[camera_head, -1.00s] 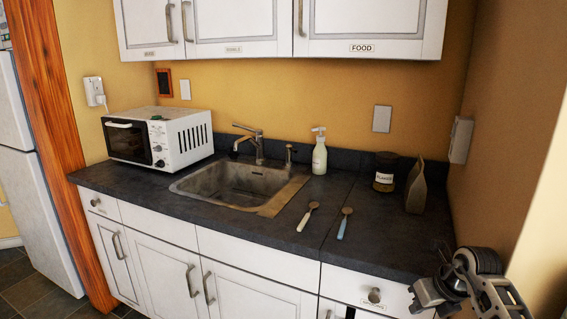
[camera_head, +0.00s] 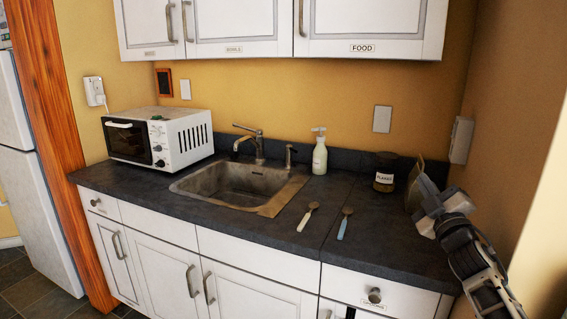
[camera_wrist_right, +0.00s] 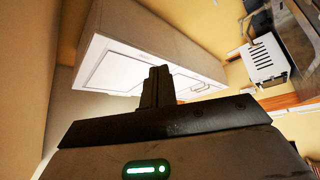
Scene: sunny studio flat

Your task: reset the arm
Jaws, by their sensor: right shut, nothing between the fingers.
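My right arm comes in at the lower right of the head view. Its gripper (camera_head: 425,188) is raised over the right end of the counter, pointing up and to the left. It covers part of the grey-brown bag-like object (camera_head: 413,183) behind it. In the right wrist view the fingers (camera_wrist_right: 157,83) are together with nothing between them. The white upper cabinet (camera_wrist_right: 150,55) fills much of that tilted view. My left gripper is not in view.
The dark counter (camera_head: 265,228) holds a white microwave (camera_head: 185,138), a sink (camera_head: 235,183), a soap bottle (camera_head: 320,155), a labelled jar (camera_head: 384,175) and two spoons (camera_head: 308,216) (camera_head: 344,222). A wall (camera_head: 505,130) stands close on the right.

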